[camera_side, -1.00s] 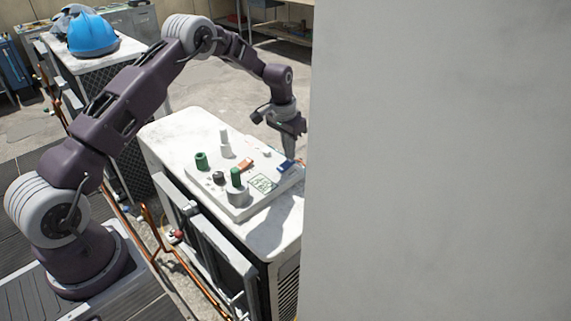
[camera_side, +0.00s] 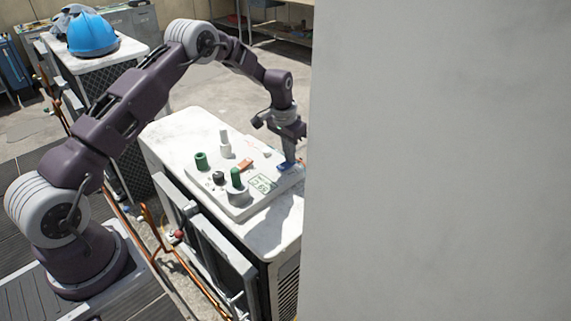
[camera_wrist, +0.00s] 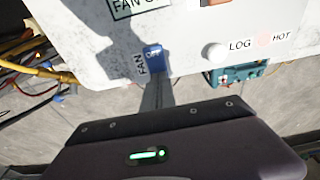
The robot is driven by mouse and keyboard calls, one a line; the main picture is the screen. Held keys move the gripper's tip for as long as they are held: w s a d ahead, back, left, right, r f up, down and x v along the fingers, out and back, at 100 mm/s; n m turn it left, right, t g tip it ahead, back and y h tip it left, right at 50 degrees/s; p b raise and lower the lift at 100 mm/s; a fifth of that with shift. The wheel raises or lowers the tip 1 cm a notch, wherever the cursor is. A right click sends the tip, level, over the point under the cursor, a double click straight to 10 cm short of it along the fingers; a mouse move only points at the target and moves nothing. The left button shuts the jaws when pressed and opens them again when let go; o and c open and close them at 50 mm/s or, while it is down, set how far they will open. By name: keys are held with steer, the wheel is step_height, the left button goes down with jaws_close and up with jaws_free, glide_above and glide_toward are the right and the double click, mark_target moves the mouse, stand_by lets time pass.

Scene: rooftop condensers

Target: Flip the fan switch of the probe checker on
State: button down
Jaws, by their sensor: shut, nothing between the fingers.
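The probe checker (camera_side: 214,185) is a pale panel on a white-topped condenser unit. Its blue fan switch (camera_side: 284,168) is near the panel's right edge, and in the wrist view the switch (camera_wrist: 154,58) stands beside the printed word FAN. My gripper (camera_side: 289,161) is shut and empty, pointing down with its tip at the switch; I cannot tell whether they touch. Part of the switch is hidden behind the tip in the side view. A green-framed display (camera_side: 262,184) has small text; in the wrist view the display (camera_wrist: 140,6) is cut off after "FAN O".
Green-topped posts (camera_side: 201,161), a white post (camera_side: 225,145) and an orange rocker (camera_side: 245,165) stand on the panel. A white knob (camera_wrist: 213,51) is beside LOG. A large pale wall (camera_side: 440,160) blocks the right side. Copper pipes (camera_side: 150,225) run in front.

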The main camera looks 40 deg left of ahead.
steer(key=shift+s, duration=0.1)
steer(key=shift+r, duration=3.45)
